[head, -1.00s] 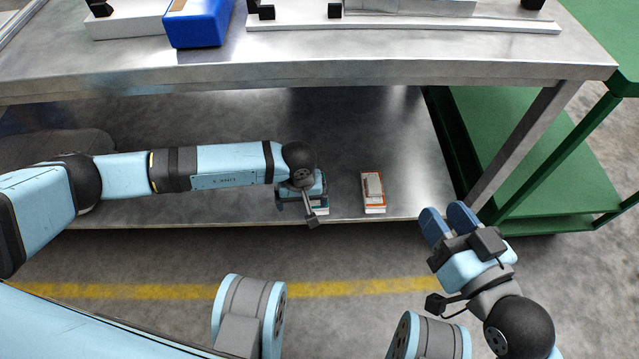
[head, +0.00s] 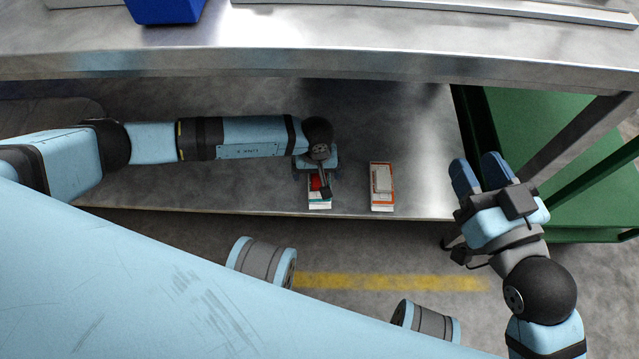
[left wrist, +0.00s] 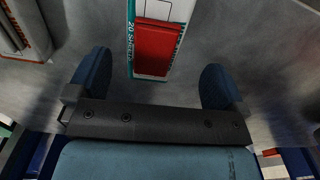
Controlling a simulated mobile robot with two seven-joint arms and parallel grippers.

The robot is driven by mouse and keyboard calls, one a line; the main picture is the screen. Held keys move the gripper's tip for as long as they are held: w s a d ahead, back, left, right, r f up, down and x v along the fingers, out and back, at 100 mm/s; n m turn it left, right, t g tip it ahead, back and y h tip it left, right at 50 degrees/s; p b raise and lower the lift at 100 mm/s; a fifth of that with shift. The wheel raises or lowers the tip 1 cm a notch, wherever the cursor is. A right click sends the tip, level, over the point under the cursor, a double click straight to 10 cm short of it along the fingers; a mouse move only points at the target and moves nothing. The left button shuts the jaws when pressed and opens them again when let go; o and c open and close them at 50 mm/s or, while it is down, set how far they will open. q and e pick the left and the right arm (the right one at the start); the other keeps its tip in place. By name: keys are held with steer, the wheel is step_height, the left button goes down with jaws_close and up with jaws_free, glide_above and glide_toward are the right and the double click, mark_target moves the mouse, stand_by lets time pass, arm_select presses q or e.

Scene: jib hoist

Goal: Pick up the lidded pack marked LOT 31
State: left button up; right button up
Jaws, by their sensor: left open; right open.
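A white and teal pack with a red block on top (head: 319,204) lies on the metal lower shelf, partly hidden by my left gripper (head: 316,168). In the left wrist view this pack (left wrist: 158,45) lies beyond and between the two open fingers (left wrist: 155,85), not gripped. Its side print is only partly legible. A white and orange pack with a pale block on top (head: 382,186) lies to its right, and shows at the upper left of the left wrist view (left wrist: 22,32). I cannot read LOT 31 on either. My right gripper (head: 482,175) is open and empty, right of the packs.
The metal bench top (head: 400,40) overhangs the lower shelf (head: 220,195). A blue bin (head: 165,8) stands on top. A bench leg (head: 570,140) and green frame (head: 530,110) stand at the right. The shelf between and around the packs is clear.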

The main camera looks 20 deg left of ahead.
mark_target(319, 177)
arm_select(q)
steer(key=f+b, duration=0.1)
steer(key=f, duration=0.1)
steer(key=f+b, duration=0.1)
steer(key=f, duration=0.1)
steer(key=f+b, duration=0.1)
steer(key=f, duration=0.1)
steer(key=shift+w+d, duration=0.2)
steer(key=shift+d, duration=0.1)
steer(key=shift+r, duration=0.15)
arm_select(e)
steer(key=n, duration=0.1)
steer(key=w+d+n+t, duration=0.1)
steer(key=shift+w+r+n+y, duration=0.25)
steer(key=shift+r+n+y, duration=0.05)
steer(key=shift+r+y, duration=0.1)
arm_select(q)
steer(key=c, duration=1.1)
arm_select(e)
steer(key=shift+f, duration=0.1)
arm_select(q)
steer(key=shift+o, duration=0.2)
